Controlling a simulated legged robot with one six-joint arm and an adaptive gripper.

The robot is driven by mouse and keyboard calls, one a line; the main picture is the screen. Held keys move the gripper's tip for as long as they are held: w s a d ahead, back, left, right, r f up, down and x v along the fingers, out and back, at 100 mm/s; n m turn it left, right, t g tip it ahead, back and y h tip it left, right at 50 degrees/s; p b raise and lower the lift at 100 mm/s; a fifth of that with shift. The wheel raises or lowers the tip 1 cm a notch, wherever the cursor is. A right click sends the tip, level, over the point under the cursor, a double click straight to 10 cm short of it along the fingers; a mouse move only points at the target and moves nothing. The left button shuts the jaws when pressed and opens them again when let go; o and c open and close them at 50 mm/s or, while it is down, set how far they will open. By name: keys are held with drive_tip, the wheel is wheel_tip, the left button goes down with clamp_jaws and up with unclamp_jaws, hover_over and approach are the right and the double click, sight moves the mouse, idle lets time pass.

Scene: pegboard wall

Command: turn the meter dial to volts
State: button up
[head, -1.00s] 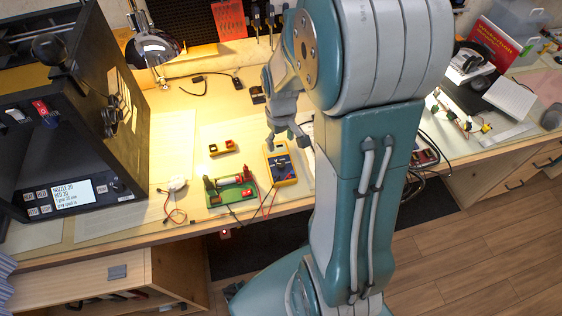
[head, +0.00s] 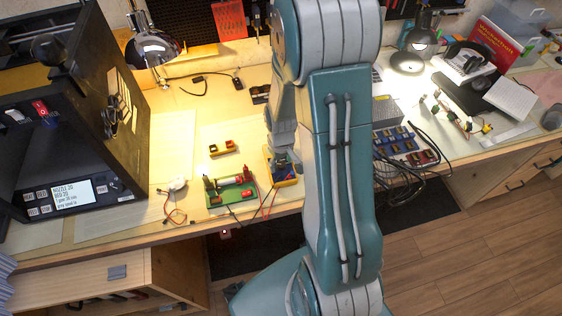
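The yellow multimeter (head: 285,181) lies on the workbench, right of a green circuit board. My gripper (head: 281,167) is over the meter and covers most of its face. The dial and its setting are hidden behind the gripper and arm. I cannot tell whether the fingers touch the dial or how far apart they are. Red and black leads (head: 268,204) run near the meter's lower left edge.
The green board (head: 231,191) and a small yellow-and-red item (head: 221,147) lie left of the meter. A black 3D printer (head: 75,130) stands at left. A lit lamp (head: 413,50) and a blue-and-red cabled unit (head: 405,147) are at right.

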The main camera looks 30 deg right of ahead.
clamp_jaws()
drive_tip(key=shift+m, duration=0.4)
drive_tip(key=m, duration=0.3)
drive_tip(key=shift+s+m, duration=0.1)
drive_tip(key=shift+m, duration=2.3)
drive_tip(key=shift+o, duration=0.7)
unclamp_jaws()
